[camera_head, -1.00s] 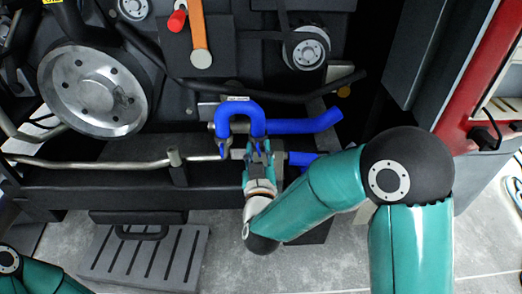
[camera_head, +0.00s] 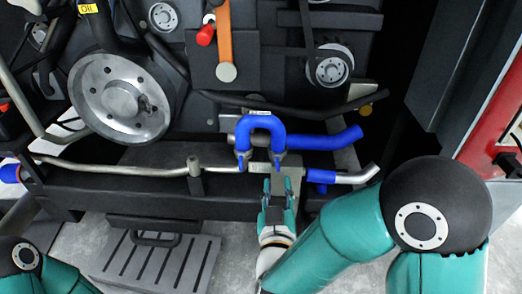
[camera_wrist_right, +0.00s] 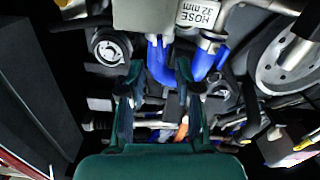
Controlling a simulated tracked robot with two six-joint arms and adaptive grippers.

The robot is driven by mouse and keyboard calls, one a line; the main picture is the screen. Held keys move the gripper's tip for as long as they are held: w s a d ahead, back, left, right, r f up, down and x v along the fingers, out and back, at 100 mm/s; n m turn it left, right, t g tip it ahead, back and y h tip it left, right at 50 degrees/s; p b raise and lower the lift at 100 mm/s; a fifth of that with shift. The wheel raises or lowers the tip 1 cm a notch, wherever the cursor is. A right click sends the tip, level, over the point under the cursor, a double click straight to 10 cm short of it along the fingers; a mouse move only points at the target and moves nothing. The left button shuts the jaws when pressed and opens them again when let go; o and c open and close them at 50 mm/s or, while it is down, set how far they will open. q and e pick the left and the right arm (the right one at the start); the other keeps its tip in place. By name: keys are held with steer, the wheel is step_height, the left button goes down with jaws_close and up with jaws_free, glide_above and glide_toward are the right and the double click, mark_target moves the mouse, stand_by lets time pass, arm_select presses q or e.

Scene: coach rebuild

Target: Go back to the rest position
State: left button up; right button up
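My right gripper (camera_head: 278,182) is in front of and below the U-shaped blue hose (camera_head: 260,124), apart from it, with its fingers spread and nothing between them. In the right wrist view its two fingers (camera_wrist_right: 160,72) stand apart. The hose, with a white label on top, sits with both ends down at the pipe area of the engine. In the wrist view a label reading "HOSE 32 mm" (camera_wrist_right: 198,14) shows at the top. My left gripper is out of view; only part of my left arm shows at the lower left.
A metal pipe (camera_head: 120,169) runs across the engine's front. A large metal pulley (camera_head: 119,98) is at the left, a smaller one (camera_head: 330,68) at the upper right. A red cabinet (camera_head: 496,118) stands at the right. A slotted grey step (camera_head: 150,262) lies below; floor around it is clear.

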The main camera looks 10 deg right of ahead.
steer(key=d+f+g+h, duration=0.1)
steer(key=d+f+g, duration=0.3)
steer(key=d+f, duration=0.75)
steer(key=s+a+f+g+y, duration=0.3)
steer(key=s+f+g, duration=0.15)
steer(key=f, duration=0.65)
steer(key=s+a+f+g+y, duration=0.3)
steer(key=s+a+f, duration=0.15)
steer(key=f, duration=0.65)
steer(key=s+a+f+g+y, duration=0.35)
steer(key=s+a+g, duration=0.2)
steer(key=s, duration=0.45)
step_height(320, 180, up, 30)
steer(key=p, duration=2.9)
steer(key=shift+s+r+m, duration=0.2)
steer(key=shift+m, duration=0.2)
